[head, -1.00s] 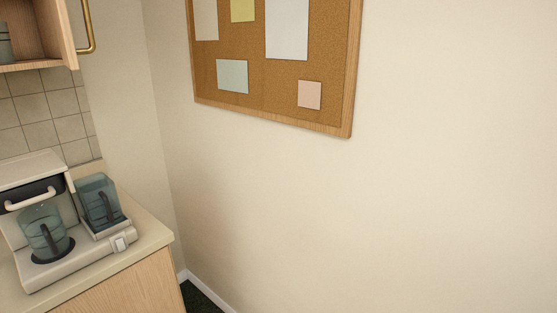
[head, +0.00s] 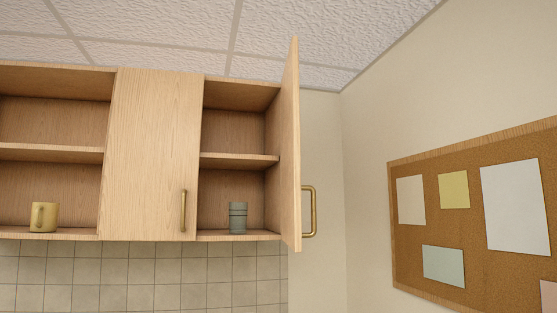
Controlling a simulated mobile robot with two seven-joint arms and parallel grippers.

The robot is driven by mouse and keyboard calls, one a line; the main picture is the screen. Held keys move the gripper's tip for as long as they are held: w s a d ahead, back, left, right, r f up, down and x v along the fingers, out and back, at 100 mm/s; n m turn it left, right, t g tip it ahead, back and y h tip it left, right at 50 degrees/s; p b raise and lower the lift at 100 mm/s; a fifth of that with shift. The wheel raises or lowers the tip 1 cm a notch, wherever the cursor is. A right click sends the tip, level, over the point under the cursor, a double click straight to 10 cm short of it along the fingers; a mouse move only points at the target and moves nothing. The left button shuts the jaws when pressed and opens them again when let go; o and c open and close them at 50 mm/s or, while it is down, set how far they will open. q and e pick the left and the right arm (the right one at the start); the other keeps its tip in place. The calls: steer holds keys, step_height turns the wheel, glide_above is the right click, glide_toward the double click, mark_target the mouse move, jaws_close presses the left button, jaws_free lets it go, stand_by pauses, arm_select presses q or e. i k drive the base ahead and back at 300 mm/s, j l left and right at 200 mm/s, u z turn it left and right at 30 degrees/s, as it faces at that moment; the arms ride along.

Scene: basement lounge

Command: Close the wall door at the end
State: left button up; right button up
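The end door (head: 292,150) of the wooden wall cabinet stands wide open at the right end of the row, seen nearly edge-on in the head view. Its brass handle (head: 309,211) is on its right-hand face, near the bottom. The open end compartment (head: 237,122) shows a shelf, with a grey-green cup (head: 238,217) on its floor. Neither of my grippers is in view.
A shut middle door (head: 151,155) with a brass handle is left of the end compartment. An open compartment further left holds a yellow mug (head: 44,216). A corkboard (head: 475,215) hangs on the right wall. Bare wall (head: 325,150) lies between the open door and the corner.

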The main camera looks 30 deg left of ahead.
mark_target(291, 234)
steer(key=i+j+u, duration=0.25)
steer(key=i+u, duration=0.2)
steer(key=i+j+u, duration=0.1)
steer(key=i+u, duration=0.35)
steer(key=i+l+u, duration=0.4)
steer(key=l, duration=0.15)
steer(key=l+u, duration=0.25)
